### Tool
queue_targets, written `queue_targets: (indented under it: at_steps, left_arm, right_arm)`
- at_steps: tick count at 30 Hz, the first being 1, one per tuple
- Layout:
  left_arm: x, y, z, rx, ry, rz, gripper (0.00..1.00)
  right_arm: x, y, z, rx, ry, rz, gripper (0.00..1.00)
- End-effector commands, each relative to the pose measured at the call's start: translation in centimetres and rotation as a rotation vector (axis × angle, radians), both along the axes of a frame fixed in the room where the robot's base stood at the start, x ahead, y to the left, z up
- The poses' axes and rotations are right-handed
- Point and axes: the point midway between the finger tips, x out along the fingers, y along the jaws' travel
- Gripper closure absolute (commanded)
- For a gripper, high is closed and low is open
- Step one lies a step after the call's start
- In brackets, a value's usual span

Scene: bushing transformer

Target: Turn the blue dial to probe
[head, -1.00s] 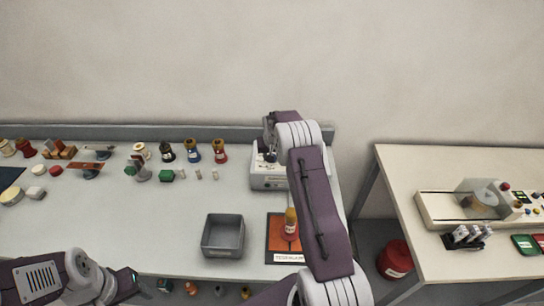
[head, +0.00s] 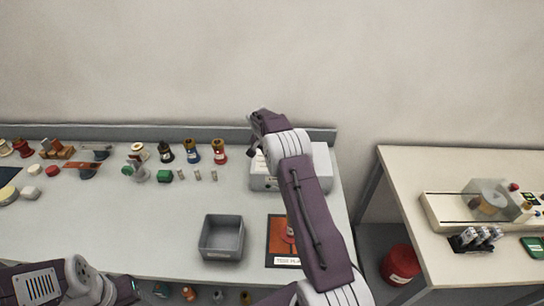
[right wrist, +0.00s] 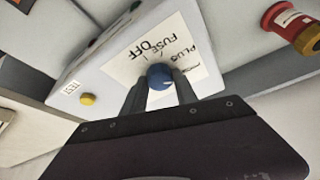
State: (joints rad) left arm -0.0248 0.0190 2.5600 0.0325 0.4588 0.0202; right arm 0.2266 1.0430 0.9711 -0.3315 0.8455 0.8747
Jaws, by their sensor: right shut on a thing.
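The blue dial (right wrist: 160,76) sits on the face of a white box in the right wrist view. Dark printing around it includes "OFF" and "FUSE"; other words are partly hidden or hard to read. My right gripper (right wrist: 160,88) is shut on the dial, with one finger on each side. I cannot tell which mark the dial points at.
A yellow button (right wrist: 87,99) is on the box beside a "TEST" label. A red spool (head: 219,151) stands left of the box. A grey bin (head: 222,237) and an orange mat (head: 278,240) lie nearer. A second table (head: 410,190) is at the right.

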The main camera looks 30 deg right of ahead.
Motion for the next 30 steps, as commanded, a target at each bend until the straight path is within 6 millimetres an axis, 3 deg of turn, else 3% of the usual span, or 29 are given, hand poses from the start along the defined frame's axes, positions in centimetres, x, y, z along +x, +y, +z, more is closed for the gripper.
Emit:
queue_targets:
  at_steps: [10,11,12,13,23,30]
  left_arm:
    - [0.0,0.0,0.0,0.000,0.000,0.000,0.41]
    - [0.0,0.0,0.0,0.000,0.000,0.000,0.41]
    - [0.0,0.0,0.0,0.000,0.000,0.000,0.41]
    - [0.0,0.0,0.0,0.000,0.000,0.000,0.41]
    - [0.0,0.0,-0.2,0.000,0.000,0.000,0.41]
    - [0.0,0.0,-1.9,0.000,0.000,0.000,0.41]
  right_arm:
    - [0.0,0.0,0.0,0.000,-0.001,-0.002,1.00]
    - [0.0,0.0,0.0,0.000,-0.001,-0.002,0.57]
    - [0.0,0.0,0.0,0.000,-0.001,-0.002,0.46]
    - [0.0,0.0,0.0,0.000,-0.001,-0.002,0.43]
    - [0.0,0.1,0.3,0.000,-0.002,-0.001,0.43]
    - [-1.1,1.7,4.8,-0.001,-0.006,0.001,0.43]
